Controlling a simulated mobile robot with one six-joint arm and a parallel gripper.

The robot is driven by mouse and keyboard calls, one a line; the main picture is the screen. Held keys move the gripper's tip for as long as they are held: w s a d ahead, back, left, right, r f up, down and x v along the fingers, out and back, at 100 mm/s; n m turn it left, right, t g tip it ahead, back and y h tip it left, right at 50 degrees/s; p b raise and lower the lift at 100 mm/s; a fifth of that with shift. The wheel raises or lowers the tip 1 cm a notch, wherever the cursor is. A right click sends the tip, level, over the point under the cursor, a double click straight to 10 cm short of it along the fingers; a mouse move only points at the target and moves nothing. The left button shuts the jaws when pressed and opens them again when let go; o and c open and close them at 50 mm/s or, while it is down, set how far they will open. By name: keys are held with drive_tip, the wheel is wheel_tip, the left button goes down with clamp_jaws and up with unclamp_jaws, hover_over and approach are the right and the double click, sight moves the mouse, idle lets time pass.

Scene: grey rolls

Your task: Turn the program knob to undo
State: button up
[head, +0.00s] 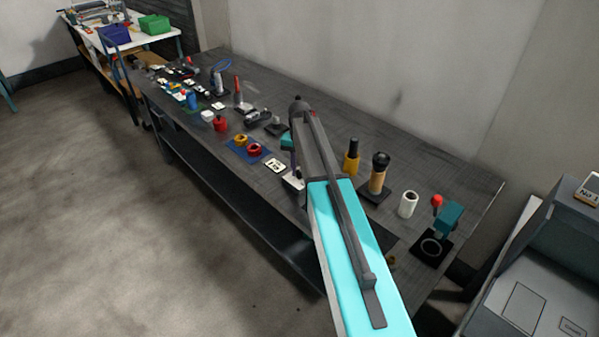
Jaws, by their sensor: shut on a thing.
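My arm reaches from the bottom edge up over the workbench (440,180) and covers its middle. My gripper cannot be made out; the arm's links hide the place where its fingers would be. I cannot pick out a program knob or read any undo mark. A small teal part (287,142) shows just left of the arm, with a white piece (292,181) below it; what they belong to is unclear.
On the bench right of the arm stand a yellow-and-black bottle (352,157), a black-topped tan item (378,172), a white roll (408,204) and a teal device with a red ball (448,217). Several small items lie left. A grey machine (540,270) stands at right.

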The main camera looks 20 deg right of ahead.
drive_tip(key=n+b, duration=0.1)
drive_tip(key=n, duration=0.2)
drive_tip(key=shift+n, duration=0.4)
drive_tip(key=o, duration=1.1)
drive_tip(key=shift+c, duration=0.2)
drive_tip(key=shift+r, duration=0.15)
wheel_tip(320, 180, up, 14)
drive_tip(key=b, duration=0.3)
drive_tip(key=shift+f, duration=0.25)
